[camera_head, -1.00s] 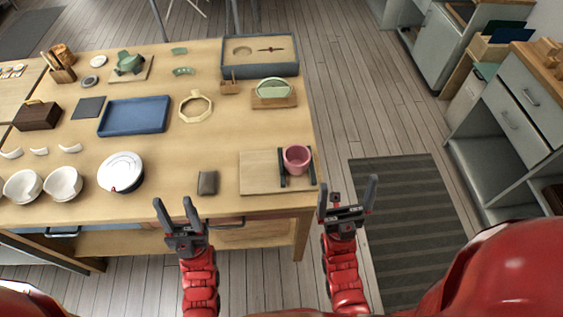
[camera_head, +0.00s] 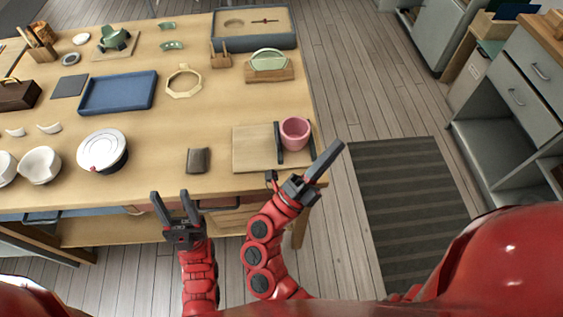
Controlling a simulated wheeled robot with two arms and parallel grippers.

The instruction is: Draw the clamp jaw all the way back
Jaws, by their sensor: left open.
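The clamp stands on a pale wooden board (camera_head: 252,149) at the table's front right corner. A pink cup (camera_head: 295,131) stands between two dark upright bars, the left bar (camera_head: 279,145) and the right bar (camera_head: 311,134). I cannot tell which bar is the moving jaw. My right gripper (camera_head: 318,162) is just in front of and right of the board, seen edge-on with a dark finger pointing up and right; its opening is unclear. It appears apart from the clamp. My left gripper (camera_head: 175,203) is open and empty in front of the table edge.
A dark small block (camera_head: 198,160) lies left of the board. A white round plate (camera_head: 102,151), a blue tray (camera_head: 118,93), an octagonal frame (camera_head: 184,83) and a green disc in a wooden stand (camera_head: 268,65) are on the table. Striped mat (camera_head: 410,205) covers floor at right.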

